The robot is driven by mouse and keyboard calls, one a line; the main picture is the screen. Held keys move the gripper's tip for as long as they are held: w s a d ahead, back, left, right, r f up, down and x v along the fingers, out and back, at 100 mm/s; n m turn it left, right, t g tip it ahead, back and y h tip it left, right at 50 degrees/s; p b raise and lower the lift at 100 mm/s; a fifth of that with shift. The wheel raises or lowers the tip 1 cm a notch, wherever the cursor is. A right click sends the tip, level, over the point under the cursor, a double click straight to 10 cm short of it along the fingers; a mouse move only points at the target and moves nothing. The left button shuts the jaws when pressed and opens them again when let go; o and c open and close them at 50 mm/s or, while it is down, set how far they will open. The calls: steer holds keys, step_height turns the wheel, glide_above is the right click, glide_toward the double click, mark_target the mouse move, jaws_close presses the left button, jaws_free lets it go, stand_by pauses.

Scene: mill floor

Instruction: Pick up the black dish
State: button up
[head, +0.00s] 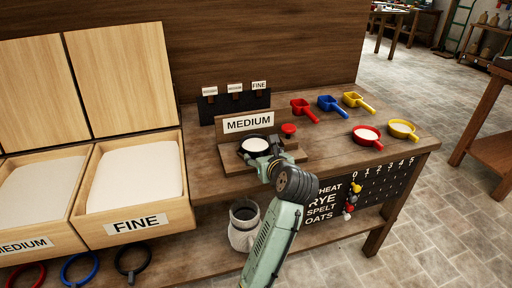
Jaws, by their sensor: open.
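The black dish (243,151) is round, with a dark rim and white contents. It sits on a small wooden stand (235,169) below a sign reading MEDIUM. My gripper (268,157) is at the front right of the dish, open, and covers part of it. My arm reaches up from the bottom of the picture. I cannot tell whether the fingers touch the dish or straddle its rim.
A red knob (289,129) stands close to the dish's right. Red (304,110), blue (331,107) and yellow (357,101) scoops lie farther right, beyond red (367,146) and yellow (403,130) round pans. A bin labelled FINE (138,225) is at left.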

steer(key=shift+w+f, duration=0.1)
steer(key=shift+w, duration=0.05)
jaws_close()
stand_by(0.8)
